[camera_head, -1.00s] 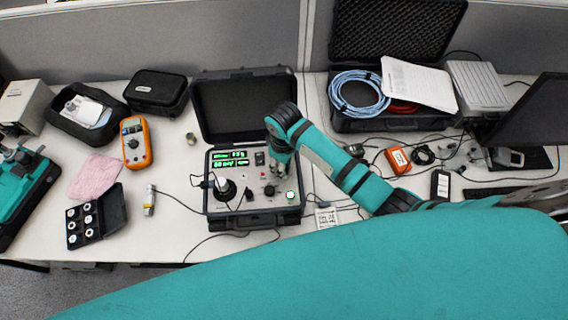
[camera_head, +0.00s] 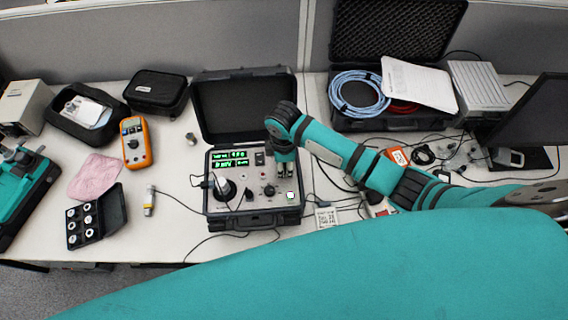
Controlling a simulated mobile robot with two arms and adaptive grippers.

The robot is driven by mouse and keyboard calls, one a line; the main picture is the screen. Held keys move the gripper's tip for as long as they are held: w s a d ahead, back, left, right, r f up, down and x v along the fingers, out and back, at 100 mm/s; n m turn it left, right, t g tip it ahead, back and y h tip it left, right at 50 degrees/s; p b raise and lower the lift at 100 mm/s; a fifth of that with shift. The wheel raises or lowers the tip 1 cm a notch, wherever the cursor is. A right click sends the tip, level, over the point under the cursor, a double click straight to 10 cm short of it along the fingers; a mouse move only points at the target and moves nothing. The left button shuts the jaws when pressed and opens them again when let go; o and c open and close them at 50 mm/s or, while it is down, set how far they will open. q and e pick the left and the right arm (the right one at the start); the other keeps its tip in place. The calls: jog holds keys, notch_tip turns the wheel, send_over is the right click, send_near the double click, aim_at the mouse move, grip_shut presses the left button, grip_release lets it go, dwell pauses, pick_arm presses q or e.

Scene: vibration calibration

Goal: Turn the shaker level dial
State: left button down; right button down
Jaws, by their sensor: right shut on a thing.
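The shaker case (camera_head: 212,206) stands open on the table, with a control panel and a lit green display (camera_head: 236,158). My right gripper (camera_head: 286,174) comes down on the right part of the panel, shut on the shaker level dial, which the fingers hide. Small dark knobs (camera_head: 269,190) show to its lower left, and a small pale-green round part (camera_head: 290,197) is just below it. My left gripper (camera_head: 18,155) is at the left edge; its fingers are too unclear to read.
An orange multimeter (camera_head: 136,145), a pink cloth (camera_head: 96,177) and a black box of round pieces (camera_head: 84,226) lie left of the case. A case with blue cable (camera_head: 357,93) and a monitor (camera_head: 535,125) stand right. Cables cross the table near the case.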

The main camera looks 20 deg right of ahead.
dwell(0.3)
jog(key=c, duration=1)
grip_release()
notch_tip(320, 180, up, 12)
jog(key=shift+r, duration=0.1)
